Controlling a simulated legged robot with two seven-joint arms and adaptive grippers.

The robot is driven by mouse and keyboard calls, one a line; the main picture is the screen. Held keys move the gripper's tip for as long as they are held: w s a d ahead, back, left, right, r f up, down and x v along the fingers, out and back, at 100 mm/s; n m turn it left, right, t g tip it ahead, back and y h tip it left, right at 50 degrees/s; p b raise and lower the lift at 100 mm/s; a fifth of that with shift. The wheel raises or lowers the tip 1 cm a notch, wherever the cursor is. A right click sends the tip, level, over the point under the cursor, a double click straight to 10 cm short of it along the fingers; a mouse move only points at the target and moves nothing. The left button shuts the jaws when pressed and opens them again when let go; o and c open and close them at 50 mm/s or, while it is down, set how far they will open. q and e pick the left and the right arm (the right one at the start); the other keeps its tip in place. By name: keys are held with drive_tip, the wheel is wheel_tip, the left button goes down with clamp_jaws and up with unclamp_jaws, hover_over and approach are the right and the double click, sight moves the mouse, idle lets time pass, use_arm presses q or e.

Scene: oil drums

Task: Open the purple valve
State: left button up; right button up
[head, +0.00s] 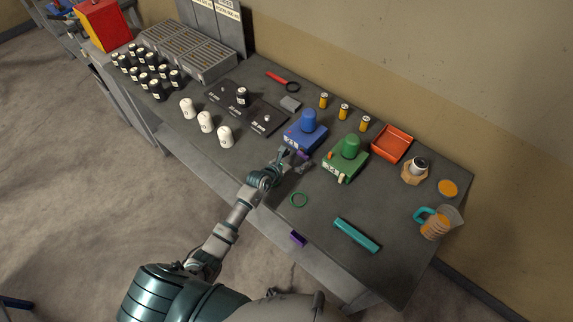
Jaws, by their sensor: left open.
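A small purple part (303,154), which looks like the purple valve, shows at the front of the blue device (305,135). My left gripper (295,159) is open in front of the blue device, with its fingers around or right beside the purple part. I cannot tell whether they touch it. The gripper hides part of the valve, so its turn position is unclear. A separate purple block (298,239) is at the table's front edge. My right gripper is not in view.
A green device (346,164) stands close to the right of my left gripper. White containers (205,121) stand to the left. An orange tray (392,144) is behind right.

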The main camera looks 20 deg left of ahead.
use_arm(q)
drive_tip(key=v, duration=0.8)
drive_tip(key=shift+f, duration=0.1)
